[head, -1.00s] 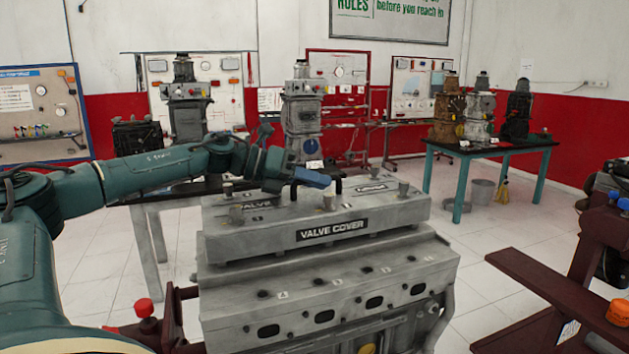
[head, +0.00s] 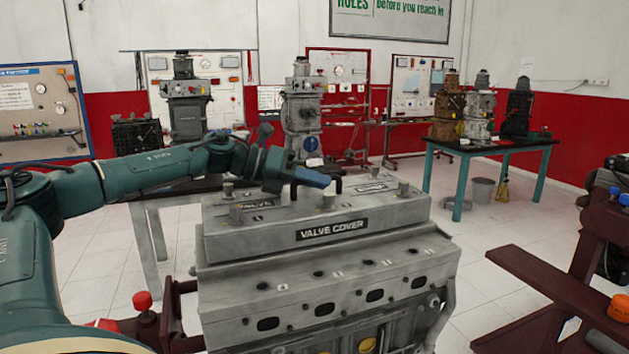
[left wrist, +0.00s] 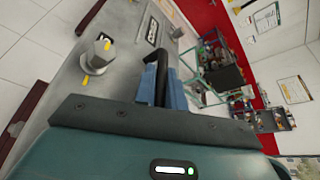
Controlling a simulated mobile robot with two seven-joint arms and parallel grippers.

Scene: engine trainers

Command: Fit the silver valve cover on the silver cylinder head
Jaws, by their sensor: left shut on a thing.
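The silver valve cover (head: 360,226) sits on top of the silver cylinder head (head: 350,278) in the head view, level and roughly lined up with it. A dark lifting handle (head: 337,185) and several bolt knobs stand on the cover. My left gripper (head: 320,183) is shut on the handle at the top of the cover, its blue fingers around the bar. The left wrist view shows the blue fingers (left wrist: 166,90) at the dark handle, with the cover's top (left wrist: 118,35) beyond. The seam's far side is hidden. My right gripper is not in view.
A dark red stand (head: 550,290) is at the right, with a red knob (head: 142,301) on a frame at the lower left. Other engines stand on a teal-legged table (head: 497,150) behind. White floor lies between.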

